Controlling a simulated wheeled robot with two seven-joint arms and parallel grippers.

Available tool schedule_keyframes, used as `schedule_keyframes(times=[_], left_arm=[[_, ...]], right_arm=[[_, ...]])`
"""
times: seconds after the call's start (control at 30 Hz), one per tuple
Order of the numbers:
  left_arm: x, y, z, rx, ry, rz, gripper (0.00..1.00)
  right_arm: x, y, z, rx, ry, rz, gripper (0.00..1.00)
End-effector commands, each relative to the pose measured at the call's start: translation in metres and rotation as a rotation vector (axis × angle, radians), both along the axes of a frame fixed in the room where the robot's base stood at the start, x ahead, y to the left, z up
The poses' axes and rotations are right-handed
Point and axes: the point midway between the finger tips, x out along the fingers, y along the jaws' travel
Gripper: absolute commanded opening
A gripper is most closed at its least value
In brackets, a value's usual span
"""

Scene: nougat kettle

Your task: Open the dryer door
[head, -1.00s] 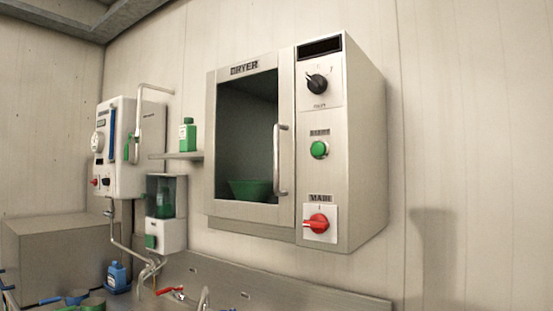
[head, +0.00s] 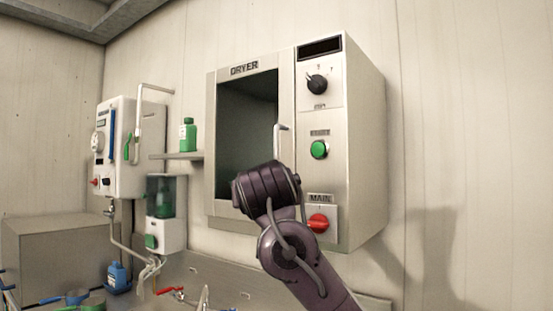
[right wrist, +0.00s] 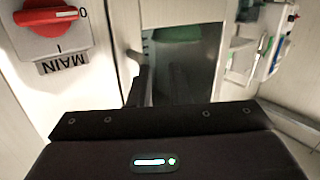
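The dryer (head: 365,150) hangs on the wall, and its windowed door (head: 212,140) looks shut. The upper part of the vertical door handle (head: 278,138) shows in the head view; my right wrist covers its lower part. In the right wrist view the handle (right wrist: 138,75) stands just beyond my right gripper's dark body (right wrist: 160,122), left of the door window (right wrist: 190,70). The right gripper's fingers do not show in either view, so contact with the handle cannot be told. My left gripper is not in view.
The red main knob (head: 318,223) is close right of my wrist; it also shows in the right wrist view (right wrist: 45,18). A green button (head: 319,149) and black dial (head: 316,84) sit above. A shelf with a green bottle (head: 187,135) is left of the dryer.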

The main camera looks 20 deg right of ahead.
Motion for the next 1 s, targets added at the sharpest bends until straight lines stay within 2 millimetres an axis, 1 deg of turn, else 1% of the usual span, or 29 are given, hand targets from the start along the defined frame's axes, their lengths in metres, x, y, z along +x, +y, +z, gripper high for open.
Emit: schedule_keyframes(times=[0.03, 0.1, 0.2, 0.23, 0.37, 0.6, 0.7, 0.83, 1.0], left_arm=[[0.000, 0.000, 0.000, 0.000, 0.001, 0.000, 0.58], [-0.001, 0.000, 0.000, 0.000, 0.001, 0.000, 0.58], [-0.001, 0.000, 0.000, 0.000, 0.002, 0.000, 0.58], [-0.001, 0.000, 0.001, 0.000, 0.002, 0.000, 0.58], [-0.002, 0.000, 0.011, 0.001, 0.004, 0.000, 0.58], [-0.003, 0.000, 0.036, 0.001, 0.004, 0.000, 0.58], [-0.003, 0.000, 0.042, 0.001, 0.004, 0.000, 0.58], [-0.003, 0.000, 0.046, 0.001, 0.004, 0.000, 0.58], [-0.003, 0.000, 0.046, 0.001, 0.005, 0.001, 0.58]], right_arm=[[-0.008, -0.004, 0.026, 0.004, -0.039, -0.018, 0.17], [-0.016, -0.007, 0.049, 0.011, -0.075, -0.036, 0.17], [-0.022, -0.011, 0.068, 0.019, -0.105, -0.051, 0.17], [-0.022, -0.011, 0.071, 0.020, -0.108, -0.053, 0.17], [-0.012, -0.016, 0.076, 0.022, -0.112, -0.056, 0.17], [0.026, -0.028, 0.077, 0.020, -0.109, -0.055, 0.17], [0.038, -0.032, 0.076, 0.021, -0.112, -0.055, 0.17], [0.047, -0.035, 0.074, 0.021, -0.112, -0.054, 0.17], [0.050, -0.036, 0.073, 0.020, -0.114, -0.052, 0.17]])
